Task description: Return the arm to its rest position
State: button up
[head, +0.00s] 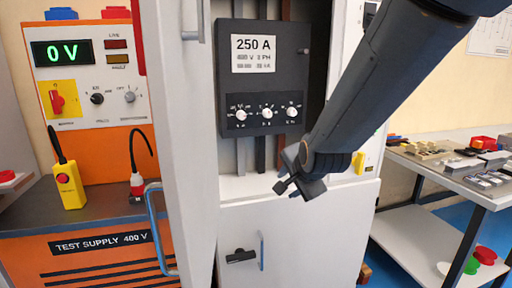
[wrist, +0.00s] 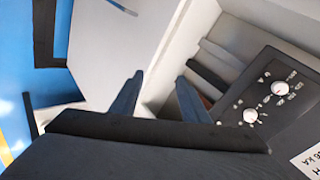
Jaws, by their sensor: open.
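My gripper (head: 286,186) is at the end of my dark grey arm, which reaches down from the upper right in the head view. It hangs in front of the open cabinet, below and to the right of the dark breaker unit (head: 262,78) labelled 250 A. In the wrist view the two fingers of my gripper (wrist: 160,98) stand apart with nothing between them. The breaker unit with its white knobs also shows at the right of the wrist view (wrist: 262,88). My gripper appears apart from the unit.
The open cabinet door (head: 180,130) with a blue handle stands left of the breaker. An orange test supply (head: 100,262) reading 0 V is farther left, with a yellow pendant (head: 70,186). A bench (head: 440,170) with small parts stands at the right. A lower panel (head: 310,235) is below.

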jog(key=s+d+f+n+g+p, duration=0.1)
jog(key=s+d+f+n+g, duration=0.1)
jog(key=s, duration=0.7)
jog(key=s+d+f+n+g+h+p, duration=0.1)
jog(key=s+d+n+g, duration=0.3)
jog(key=s, duration=0.4)
jog(key=s+d+f+n+g+p, duration=0.2)
jog(key=s+d+f+n+g, duration=0.1)
jog(key=s, duration=0.6)
jog(key=d+n, duration=0.1)
jog(key=n, duration=0.1)
jog(key=shift+s+f+n+g+h, duration=0.15)
jog(key=shift+s+n+g+h, duration=0.15)
jog(key=shift+s+h, duration=0.1)
jog(key=shift+d, duration=0.1)
